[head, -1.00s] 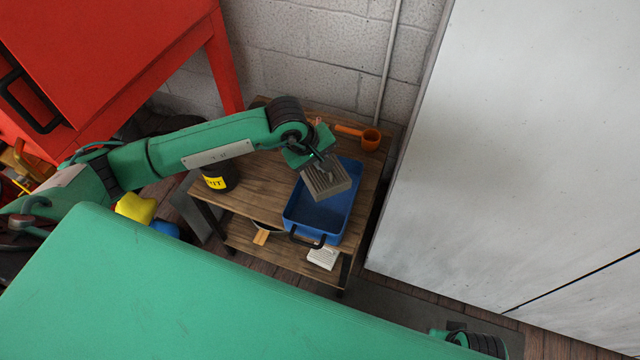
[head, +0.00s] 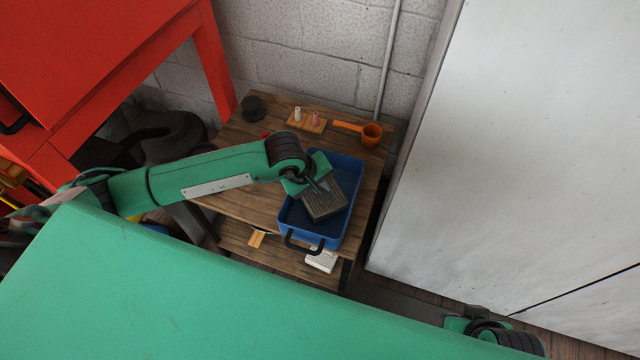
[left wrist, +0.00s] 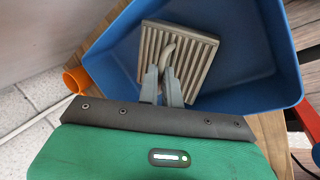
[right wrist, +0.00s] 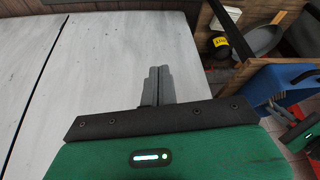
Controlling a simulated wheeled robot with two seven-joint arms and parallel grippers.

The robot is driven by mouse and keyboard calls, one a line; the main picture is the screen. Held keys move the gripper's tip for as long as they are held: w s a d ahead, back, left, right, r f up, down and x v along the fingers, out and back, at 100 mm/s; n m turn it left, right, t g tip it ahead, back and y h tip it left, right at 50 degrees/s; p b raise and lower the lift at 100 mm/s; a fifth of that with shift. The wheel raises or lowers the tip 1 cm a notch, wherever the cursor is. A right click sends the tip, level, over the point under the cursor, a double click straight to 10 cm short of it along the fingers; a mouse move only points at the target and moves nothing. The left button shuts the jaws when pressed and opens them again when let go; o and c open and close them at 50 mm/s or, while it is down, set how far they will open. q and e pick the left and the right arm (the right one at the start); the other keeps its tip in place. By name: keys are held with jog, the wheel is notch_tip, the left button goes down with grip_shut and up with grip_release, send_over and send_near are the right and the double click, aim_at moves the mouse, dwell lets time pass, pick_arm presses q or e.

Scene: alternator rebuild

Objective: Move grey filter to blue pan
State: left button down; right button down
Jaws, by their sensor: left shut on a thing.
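The grey filter (head: 325,205) is a ribbed square block with a curved handle on top. My left gripper (left wrist: 165,80) is shut on that handle. The blue pan (head: 312,239) stands on a wooden table, its black handle at the near side. The filter is within the pan's outline in the head view and between its walls in the left wrist view (left wrist: 245,45). I cannot tell whether it touches the pan's floor. In the right wrist view, my right gripper (right wrist: 158,86) is shut and empty, away from the pan, with pale panels beyond it.
An orange scoop (head: 371,134) and a small wooden block with pegs (head: 306,122) stand behind the pan. A dark round piece (head: 253,107) is at the table's back left. A red bench (head: 90,60) is at left. A tall pale cabinet (head: 530,150) stands close on the right.

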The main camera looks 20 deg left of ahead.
pick_arm(q)
jog(key=c, duration=1.6)
grip_release()
jog(key=shift+f, duration=0.1)
